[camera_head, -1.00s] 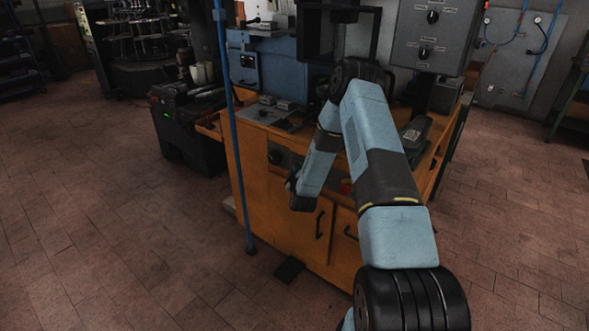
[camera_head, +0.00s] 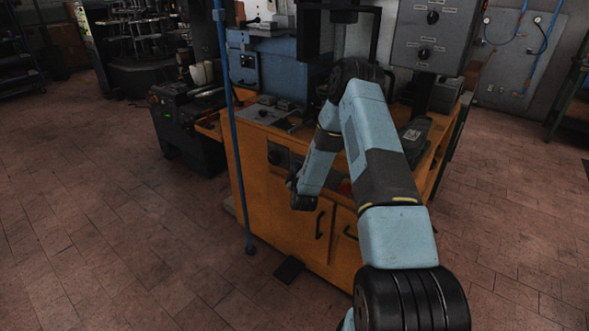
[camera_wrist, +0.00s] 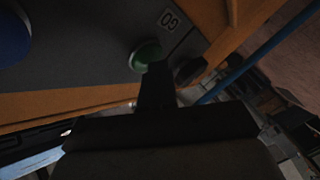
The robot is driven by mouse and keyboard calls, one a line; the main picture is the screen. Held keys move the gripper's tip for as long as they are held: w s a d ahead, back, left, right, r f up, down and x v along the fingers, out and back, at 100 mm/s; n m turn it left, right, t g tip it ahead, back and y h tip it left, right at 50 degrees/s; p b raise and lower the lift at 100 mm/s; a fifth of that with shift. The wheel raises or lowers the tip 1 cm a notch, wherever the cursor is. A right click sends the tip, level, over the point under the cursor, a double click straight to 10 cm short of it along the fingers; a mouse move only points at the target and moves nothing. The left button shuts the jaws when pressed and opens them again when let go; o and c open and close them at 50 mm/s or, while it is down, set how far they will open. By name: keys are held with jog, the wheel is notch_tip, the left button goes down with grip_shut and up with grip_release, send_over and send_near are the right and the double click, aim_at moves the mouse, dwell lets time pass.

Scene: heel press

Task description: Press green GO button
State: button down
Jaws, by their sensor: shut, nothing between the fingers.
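My gripper (camera_wrist: 156,78) is shut and empty. Its dark fingertips point at the button and overlap its lower edge in the picture; I cannot tell whether they touch it. In the head view the dark panel (camera_head: 278,156) is on the front of the orange cabinet (camera_head: 262,205). My arm hides the green button there, and the fingertips cannot be made out.
A blue round button (camera_wrist: 12,38) sits on the same panel in the wrist view. A red part (camera_head: 346,187) shows beside my arm on the cabinet front. A thin blue pole (camera_head: 235,150) stands close in front of the cabinet's left side. The floor left of it is open.

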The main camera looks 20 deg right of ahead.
jog(key=shift+s+a, duration=0.55)
jog(key=shift+a, duration=0.1)
